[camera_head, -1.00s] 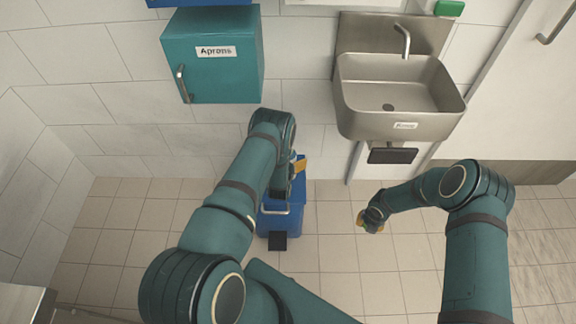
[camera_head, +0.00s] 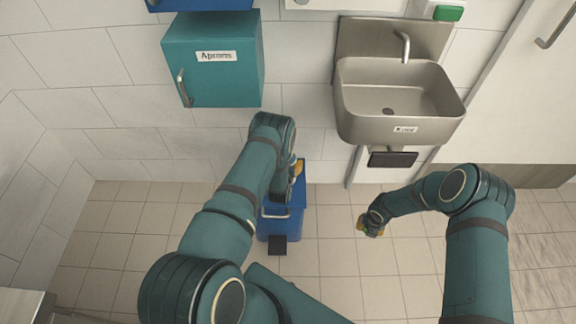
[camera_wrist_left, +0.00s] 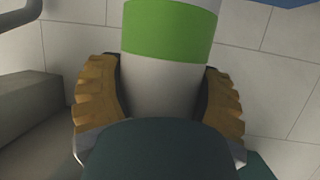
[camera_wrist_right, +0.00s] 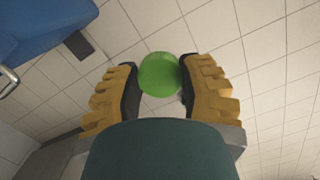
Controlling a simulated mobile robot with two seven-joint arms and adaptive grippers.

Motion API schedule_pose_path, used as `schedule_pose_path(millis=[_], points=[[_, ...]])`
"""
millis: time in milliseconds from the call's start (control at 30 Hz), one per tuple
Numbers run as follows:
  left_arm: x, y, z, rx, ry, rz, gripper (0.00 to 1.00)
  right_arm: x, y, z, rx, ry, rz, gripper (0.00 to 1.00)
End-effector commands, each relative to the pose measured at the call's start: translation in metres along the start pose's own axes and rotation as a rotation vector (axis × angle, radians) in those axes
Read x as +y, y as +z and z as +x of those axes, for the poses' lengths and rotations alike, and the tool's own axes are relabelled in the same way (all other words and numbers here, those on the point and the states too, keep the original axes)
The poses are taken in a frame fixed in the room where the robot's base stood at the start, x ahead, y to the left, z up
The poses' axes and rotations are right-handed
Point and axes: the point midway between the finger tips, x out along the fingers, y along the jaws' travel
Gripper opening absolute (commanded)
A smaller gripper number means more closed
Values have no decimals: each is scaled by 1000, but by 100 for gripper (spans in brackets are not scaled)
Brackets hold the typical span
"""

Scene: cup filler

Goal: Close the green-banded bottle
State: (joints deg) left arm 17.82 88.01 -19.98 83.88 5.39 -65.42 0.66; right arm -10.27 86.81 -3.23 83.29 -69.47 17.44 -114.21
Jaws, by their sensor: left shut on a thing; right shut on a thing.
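The white bottle with a green band (camera_wrist_left: 170,35) stands between the fingers of my left gripper (camera_wrist_left: 160,100) in the left wrist view. Those fingers are shut on its body, and its top is cut off by the frame. My right gripper (camera_wrist_right: 160,82) is shut on a round green cap (camera_wrist_right: 159,75) in the right wrist view. In the head view my left gripper (camera_head: 298,170) is in front of the blue bin, and the bottle is mostly hidden there. My right gripper (camera_head: 370,226) is low over the floor to the right, well apart from the left one.
A blue pedal bin (camera_head: 283,222) stands behind my left gripper. A steel sink (camera_head: 398,110) and a teal Aprons cabinet (camera_head: 210,62) are on the wall, with a dark panel (camera_head: 392,159) under the sink. The tiled floor between my grippers is clear.

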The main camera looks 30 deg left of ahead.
Motion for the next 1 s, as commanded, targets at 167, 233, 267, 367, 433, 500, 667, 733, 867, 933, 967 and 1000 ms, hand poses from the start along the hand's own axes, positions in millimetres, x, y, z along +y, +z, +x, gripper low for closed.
schedule_pose_path(millis=[167, 233, 267, 367, 433, 500, 667, 733, 867, 933, 967, 1000], points=[[0, -24, -9, 2, 0, -1, 42, 0, 1, -10, 0, 0, 0, 32], [0, -37, -14, 2, 0, -1, 42, 0, 2, -14, 0, 0, 0, 32], [0, -44, -16, 3, 0, -1, 42, 0, 2, -16, 0, 0, 0, 32], [0, -61, -24, 3, 0, -1, 42, 0, 3, -22, 0, 0, 0, 32], [0, -72, -29, 3, 1, 0, 42, 0, 3, -25, 0, 0, 0, 32], [0, -80, -32, 2, 1, 0, 42, 0, 3, -27, 0, 0, 0, 32], [0, -90, -37, 1, 0, 0, 42, 0, 4, -29, 0, 0, 0, 32], [0, -92, -38, 1, 1, 0, 42, 0, 4, -29, 0, 0, 0, 32], [0, -91, -38, 1, 1, 0, 42, 0, 3, -29, 0, 0, 0, 32], [0, -91, -38, 1, 1, 0, 42, 0, 3, -29, 0, 0, 0, 32], [0, -91, -38, 1, 1, 0, 42, 0, 3, -29, 0, 0, 0, 32], [0, -91, -38, 1, 1, 0, 42, 0, 3, -29, 0, 0, 0, 32]])
